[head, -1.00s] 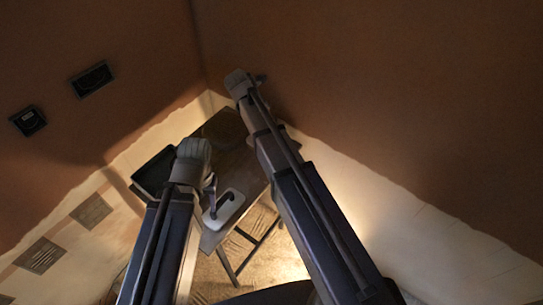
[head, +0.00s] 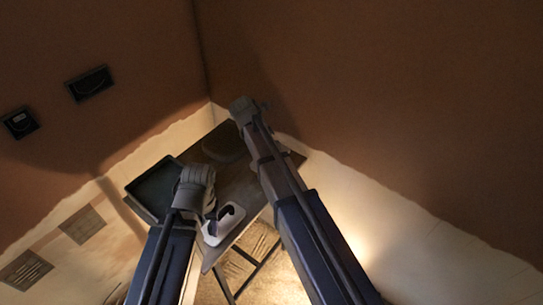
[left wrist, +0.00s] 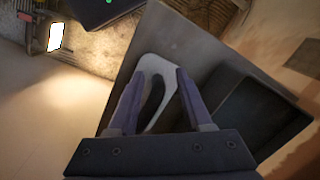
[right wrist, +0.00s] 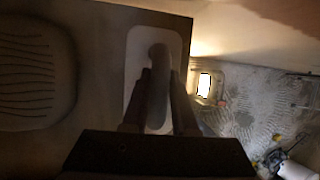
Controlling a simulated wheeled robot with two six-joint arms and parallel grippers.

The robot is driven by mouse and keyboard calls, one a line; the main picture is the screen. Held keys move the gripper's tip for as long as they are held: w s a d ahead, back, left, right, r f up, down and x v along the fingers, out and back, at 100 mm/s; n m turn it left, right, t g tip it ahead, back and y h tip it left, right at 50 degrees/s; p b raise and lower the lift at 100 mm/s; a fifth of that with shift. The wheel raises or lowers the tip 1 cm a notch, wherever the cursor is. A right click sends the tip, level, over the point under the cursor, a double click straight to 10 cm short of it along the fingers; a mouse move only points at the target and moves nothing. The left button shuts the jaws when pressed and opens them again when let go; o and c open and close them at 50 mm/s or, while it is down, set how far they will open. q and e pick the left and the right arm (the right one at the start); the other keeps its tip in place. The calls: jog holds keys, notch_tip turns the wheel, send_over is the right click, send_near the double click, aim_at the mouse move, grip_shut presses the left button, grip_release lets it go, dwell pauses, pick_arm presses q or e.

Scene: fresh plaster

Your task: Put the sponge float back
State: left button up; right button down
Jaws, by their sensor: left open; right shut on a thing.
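A pale, rounded float (head: 235,216) with a dark handle lies near the table's edge. It also shows in the left wrist view (left wrist: 154,63). My left gripper (head: 212,208) is open just above it, its fingers (left wrist: 155,82) on either side of the dark handle without closing on it. My right gripper (head: 243,106) is over the far part of the table. In the right wrist view its fingers (right wrist: 160,80) are shut on the grey handle of another pale, rectangular float (right wrist: 137,62). That float is hidden in the head view. I cannot tell which is the sponge float.
A black tray (head: 133,187) sits on the dark table (head: 238,182), left of the floats. A rounded dark thing (head: 226,143) lies on the far part. A rounded piece with wavy lines (right wrist: 35,75) shows in the right wrist view. Walls close in behind.

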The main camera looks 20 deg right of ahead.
pick_arm(q)
notch_tip(320, 180, down, 3)
jog(key=shift+b, duration=1.1)
pick_arm(e)
notch_tip(320, 180, down, 3)
pick_arm(q)
jog(key=shift+r, duration=0.15)
pick_arm(e)
jog(key=shift+r, duration=0.15)
jog(key=c, duration=0.7)
grip_release()
